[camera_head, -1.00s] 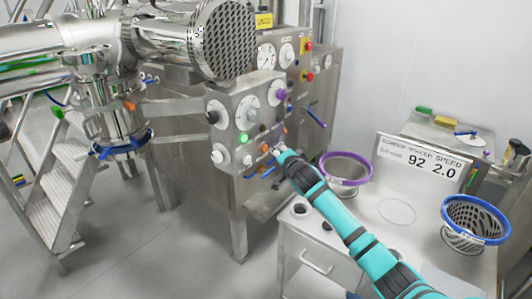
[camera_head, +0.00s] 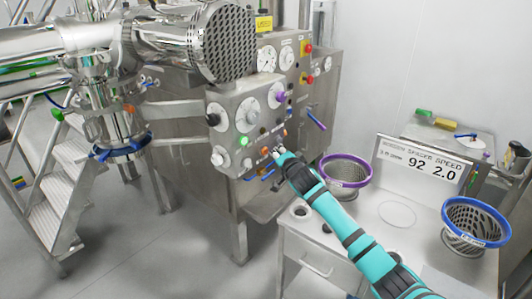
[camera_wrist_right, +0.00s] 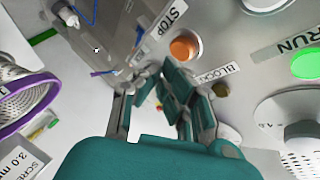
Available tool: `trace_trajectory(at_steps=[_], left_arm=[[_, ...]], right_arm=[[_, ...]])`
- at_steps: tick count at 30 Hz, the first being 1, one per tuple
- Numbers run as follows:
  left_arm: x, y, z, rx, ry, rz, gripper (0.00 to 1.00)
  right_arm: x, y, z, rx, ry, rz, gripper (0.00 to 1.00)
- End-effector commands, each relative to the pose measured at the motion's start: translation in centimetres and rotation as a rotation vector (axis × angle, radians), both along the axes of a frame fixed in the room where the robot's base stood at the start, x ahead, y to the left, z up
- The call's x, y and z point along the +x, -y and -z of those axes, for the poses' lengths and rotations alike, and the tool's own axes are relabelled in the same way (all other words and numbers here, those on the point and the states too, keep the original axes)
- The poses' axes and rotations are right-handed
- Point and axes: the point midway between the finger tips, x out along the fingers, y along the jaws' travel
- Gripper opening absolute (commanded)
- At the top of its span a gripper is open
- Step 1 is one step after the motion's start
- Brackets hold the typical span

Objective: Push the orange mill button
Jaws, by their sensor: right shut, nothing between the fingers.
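An orange button (camera_head: 264,152) sits low on the steel control panel (camera_head: 262,112), right of a green button (camera_head: 243,141). In the right wrist view an orange button (camera_wrist_right: 185,47) sits beside the label STOP. My right gripper (camera_head: 279,153) is shut and empty in front of the panel's lower right part, just right of the orange button in the head view. In the right wrist view its fingers (camera_wrist_right: 163,82) are below the orange button. I cannot tell whether they touch the panel. My left gripper is out of view.
The wrist view also shows a green button (camera_wrist_right: 306,65) by RUN and a small dark yellow button (camera_wrist_right: 221,90) by BLOCK. A purple-rimmed screen (camera_head: 346,158) and a blue-rimmed screen (camera_head: 476,213) stand on the steel table (camera_head: 385,240). Stairs (camera_head: 62,185) are at left.

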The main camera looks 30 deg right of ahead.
Motion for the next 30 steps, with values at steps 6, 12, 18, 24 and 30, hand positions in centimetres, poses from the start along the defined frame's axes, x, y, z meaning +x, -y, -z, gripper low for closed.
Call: trace_trajectory(at_steps=[6,12,18,24,30], left_arm=[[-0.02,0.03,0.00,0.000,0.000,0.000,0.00],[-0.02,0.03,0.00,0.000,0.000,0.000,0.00],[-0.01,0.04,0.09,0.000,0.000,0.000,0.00],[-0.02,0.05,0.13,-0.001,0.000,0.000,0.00],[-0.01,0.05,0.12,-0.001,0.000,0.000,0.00]], right_arm=[[0.00,0.01,0.00,0.000,0.000,0.000,0.00],[0.00,0.01,0.00,0.000,0.000,0.000,0.00],[0.42,-0.19,-0.01,0.002,0.000,0.000,0.00],[0.78,-0.31,-0.04,0.000,0.000,0.000,0.00],[0.77,-0.31,-0.04,0.000,0.000,0.000,0.00]])
